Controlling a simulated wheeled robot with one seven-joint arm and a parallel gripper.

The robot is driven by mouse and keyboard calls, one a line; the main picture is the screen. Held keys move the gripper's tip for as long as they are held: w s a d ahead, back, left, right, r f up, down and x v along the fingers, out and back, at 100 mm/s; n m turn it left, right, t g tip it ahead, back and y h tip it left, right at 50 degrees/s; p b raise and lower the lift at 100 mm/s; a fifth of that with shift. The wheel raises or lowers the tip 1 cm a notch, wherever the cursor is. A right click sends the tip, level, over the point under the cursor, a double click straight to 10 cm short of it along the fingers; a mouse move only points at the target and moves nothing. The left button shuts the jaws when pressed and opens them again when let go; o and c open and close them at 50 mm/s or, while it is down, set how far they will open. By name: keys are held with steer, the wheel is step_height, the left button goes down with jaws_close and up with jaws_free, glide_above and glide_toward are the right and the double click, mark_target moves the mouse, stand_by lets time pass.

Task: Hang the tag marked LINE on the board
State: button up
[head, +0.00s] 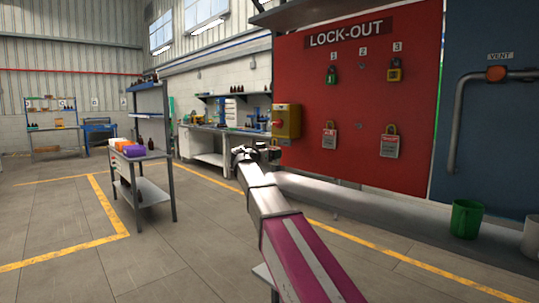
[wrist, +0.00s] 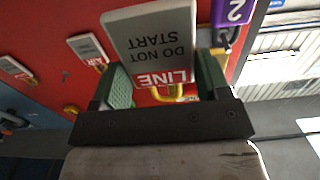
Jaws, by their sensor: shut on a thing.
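The tag marked LINE (wrist: 152,35), a grey card with a red band and the words DO NOT START, shows upside down in the wrist view. My gripper (wrist: 166,82) is shut on it, with a green pad at each side. A yellow loop (wrist: 162,95) shows beside its red band. In the head view my gripper (head: 256,153) is in front of the left edge of the red LOCK-OUT board (head: 300,75), and the tag cannot be made out there. Two other tags hang low on the board, one at left (head: 330,138) and one at right (head: 390,145). A bare peg (head: 359,126) shows between them.
A yellow box (head: 286,121) juts out at the board's left edge. A trolley (head: 150,190) stands at left, a green bucket (head: 466,219) at right. The left floor is open.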

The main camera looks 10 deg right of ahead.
steer(key=f+x, duration=0.1)
steer(key=x, duration=0.6)
steer(key=shift+f, duration=0.25)
stand_by(0.6)
steer(key=shift+d, duration=0.1)
stand_by(0.6)
steer(key=o, duration=1)
